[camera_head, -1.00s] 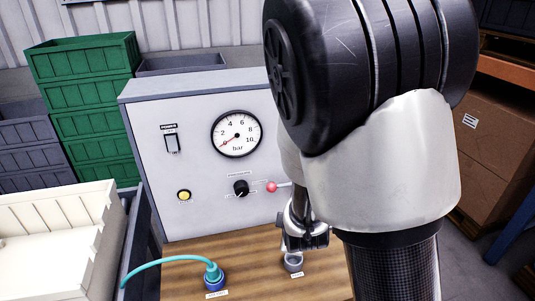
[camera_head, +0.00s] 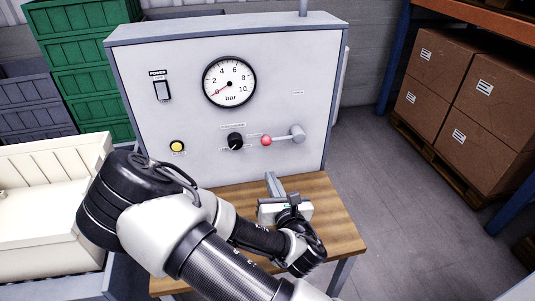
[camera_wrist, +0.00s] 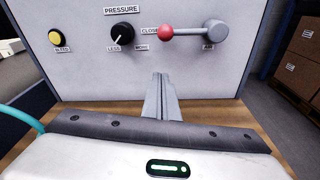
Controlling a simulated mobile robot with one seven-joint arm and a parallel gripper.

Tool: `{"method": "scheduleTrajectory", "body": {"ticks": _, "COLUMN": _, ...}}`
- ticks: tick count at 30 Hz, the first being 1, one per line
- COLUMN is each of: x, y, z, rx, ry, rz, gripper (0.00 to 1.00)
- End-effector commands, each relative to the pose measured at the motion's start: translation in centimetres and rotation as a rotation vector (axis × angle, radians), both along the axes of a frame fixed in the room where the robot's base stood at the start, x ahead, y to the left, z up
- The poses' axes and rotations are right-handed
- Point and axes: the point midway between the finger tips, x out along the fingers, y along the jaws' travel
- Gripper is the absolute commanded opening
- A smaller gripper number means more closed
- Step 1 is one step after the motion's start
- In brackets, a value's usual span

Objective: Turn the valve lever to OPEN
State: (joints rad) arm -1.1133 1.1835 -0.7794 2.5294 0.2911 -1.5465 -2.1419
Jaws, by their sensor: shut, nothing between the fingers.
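The valve lever (camera_head: 282,138) is on the grey panel's front, with a red ball knob at its left end and its round pivot (camera_head: 298,132) at the right. It lies roughly level, pointing left. In the wrist view, the lever (camera_wrist: 190,33) points left with its knob beside a label that starts "CLOS". My gripper (camera_head: 270,176) is shut and empty, below the knob and apart from it, above the wooden table (camera_head: 335,210). The wrist view shows its fingers (camera_wrist: 161,80) together, pointing at the panel below the lever.
The panel holds a gauge (camera_head: 229,82) with its needle near 0, a black pressure knob (camera_head: 235,141), a yellow button (camera_head: 177,146) and a power switch (camera_head: 162,91). A teal cable (camera_wrist: 20,119) shows at left. Cartons (camera_head: 470,90) stand right; the floor between is clear.

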Motion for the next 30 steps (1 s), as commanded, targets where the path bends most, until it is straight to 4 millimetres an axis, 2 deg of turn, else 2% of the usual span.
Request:
{"method": "scheduleTrajectory", "body": {"ticks": 10, "x": 0.3, "y": 0.1, "z": -0.4, "rx": 0.006, "ry": 0.002, "rz": -0.002, "gripper": 0.0}}
{"method": "scheduleTrajectory", "body": {"ticks": 24, "x": 2.5, "y": 0.5, "z": -1.2, "rx": 0.009, "ry": -0.001, "rz": -0.004, "gripper": 0.0}}
{"method": "scheduleTrajectory", "body": {"ticks": 26, "x": 4.0, "y": 0.8, "z": -0.6, "rx": 0.006, "ry": 0.0, "rz": -0.003, "gripper": 0.0}}
{"method": "scheduleTrajectory", "body": {"ticks": 30, "x": 7.0, "y": 1.5, "z": -1.1, "rx": 0.005, "ry": 0.002, "rz": -0.003, "gripper": 0.0}}
